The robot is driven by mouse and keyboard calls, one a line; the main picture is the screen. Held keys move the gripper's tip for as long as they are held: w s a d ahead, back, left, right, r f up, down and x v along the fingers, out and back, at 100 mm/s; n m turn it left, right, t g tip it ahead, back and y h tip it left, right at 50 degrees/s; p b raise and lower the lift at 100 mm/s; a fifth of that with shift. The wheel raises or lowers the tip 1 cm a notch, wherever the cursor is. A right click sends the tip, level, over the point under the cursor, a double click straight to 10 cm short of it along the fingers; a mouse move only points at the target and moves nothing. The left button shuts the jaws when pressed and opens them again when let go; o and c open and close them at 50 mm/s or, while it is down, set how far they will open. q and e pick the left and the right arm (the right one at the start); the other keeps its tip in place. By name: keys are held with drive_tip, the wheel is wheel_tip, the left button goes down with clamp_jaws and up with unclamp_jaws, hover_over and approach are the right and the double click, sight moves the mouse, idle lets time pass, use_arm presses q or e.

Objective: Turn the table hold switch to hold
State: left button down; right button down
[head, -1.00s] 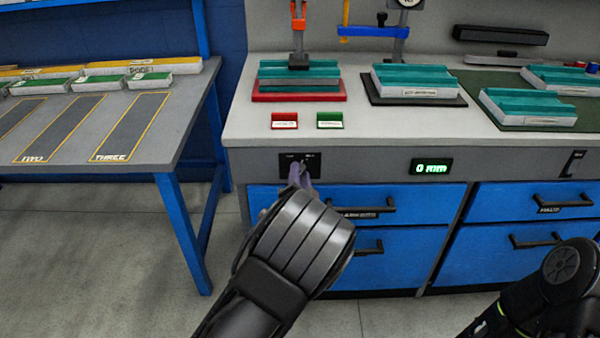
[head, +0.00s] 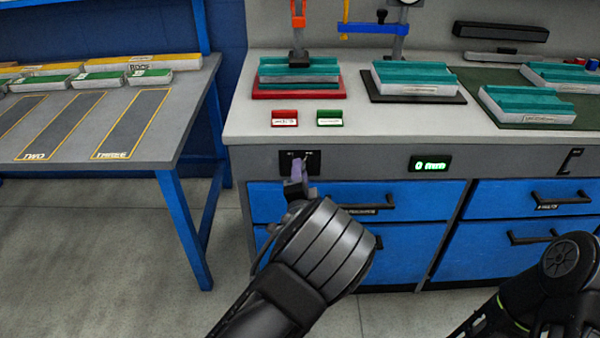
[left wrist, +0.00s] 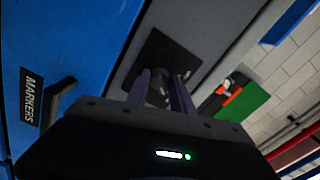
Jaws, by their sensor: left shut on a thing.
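The table hold switch is a small black plate (head: 312,158) on the grey front rail of the workbench, with two small white labels too blurred to read. My left gripper (head: 298,172) reaches up to it from below, its purple fingers at the plate's lower part. In the left wrist view the black plate (left wrist: 164,55) lies ahead, and the fingers of the left gripper (left wrist: 163,88) are shut on the dark switch knob (left wrist: 158,92) between them. The knob's setting is mostly hidden. My right arm shows at the lower right, but its gripper is out of view.
Blue drawers (head: 340,201) with black handles lie below the rail, one labelled MARKERS (left wrist: 31,98) in the left wrist view. A green display (head: 430,164) reads 0 mm. Red (head: 285,119) and green (head: 330,118) label holders stand on the benchtop. A grey table (head: 190,130) stands left.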

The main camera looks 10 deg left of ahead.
use_arm(q)
drive_tip(key=c, duration=1.1)
unclamp_jaws()
drive_tip(key=v, duration=0.8)
drive_tip(key=shift+w, duration=0.1)
